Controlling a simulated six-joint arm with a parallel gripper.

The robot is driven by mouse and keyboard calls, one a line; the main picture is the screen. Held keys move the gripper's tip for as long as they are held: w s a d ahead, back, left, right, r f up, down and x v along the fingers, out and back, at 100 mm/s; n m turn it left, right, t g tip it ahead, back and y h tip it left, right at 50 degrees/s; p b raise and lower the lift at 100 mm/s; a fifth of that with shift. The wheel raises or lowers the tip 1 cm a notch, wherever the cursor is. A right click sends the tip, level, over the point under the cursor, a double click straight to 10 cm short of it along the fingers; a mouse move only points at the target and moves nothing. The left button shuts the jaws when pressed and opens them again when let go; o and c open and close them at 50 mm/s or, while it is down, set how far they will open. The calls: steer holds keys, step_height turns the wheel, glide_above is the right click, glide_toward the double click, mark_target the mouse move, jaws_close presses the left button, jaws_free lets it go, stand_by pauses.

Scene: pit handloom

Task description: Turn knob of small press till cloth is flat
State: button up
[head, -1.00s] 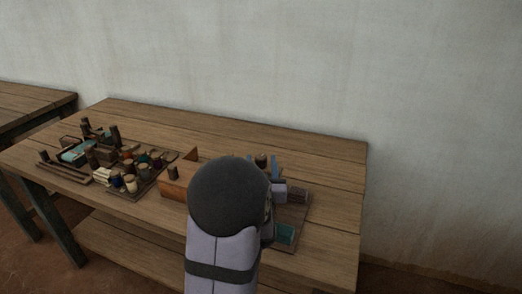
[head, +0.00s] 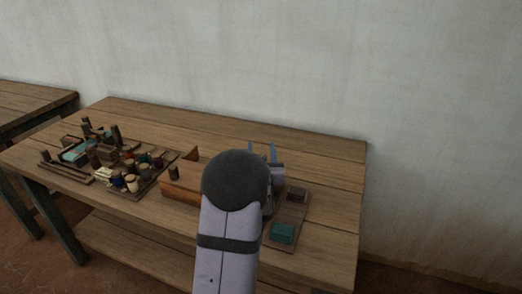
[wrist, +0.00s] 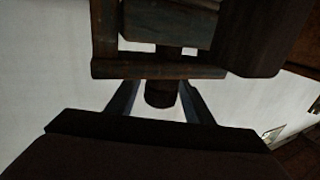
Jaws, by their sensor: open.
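In the wrist view, a dark round knob (wrist: 160,97) stands between the two blue-grey fingers of my gripper (wrist: 161,86). A narrow pale gap shows on the right side of the knob; contact on the left is hard to tell. The knob sits against a dark wooden frame (wrist: 150,69), seemingly the small press, with a wooden block (wrist: 168,22) beyond it. In the head view my gripper (head: 262,151) shows two blue fingertips, spread apart, past my arm. My arm hides the knob and most of the press there. The cloth in the press cannot be made out.
A board (head: 288,216) on the table's right holds a teal block (head: 283,233) and a dark brown block (head: 297,195). Spools and small frames crowd the left. The back of the table (head: 320,148) is clear.

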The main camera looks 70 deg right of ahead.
steer(key=c, duration=1)
steer(key=shift+c, duration=0.2)
steer(key=shift+g+b, duration=0.3)
steer(key=shift+b, duration=0.05)
steer(key=shift+s+d+r+m+g+h+b, duration=0.1)
steer(key=shift+s+m+g+h+b, duration=0.15)
steer(key=shift+m+g+b, duration=0.45)
steer(key=shift+s+m+g+h+b, duration=0.25)
steer(key=shift+m+g, duration=0.55)
steer(key=shift+g, duration=0.5)
steer(key=o, duration=1)
steer(key=shift+o, duration=0.2)
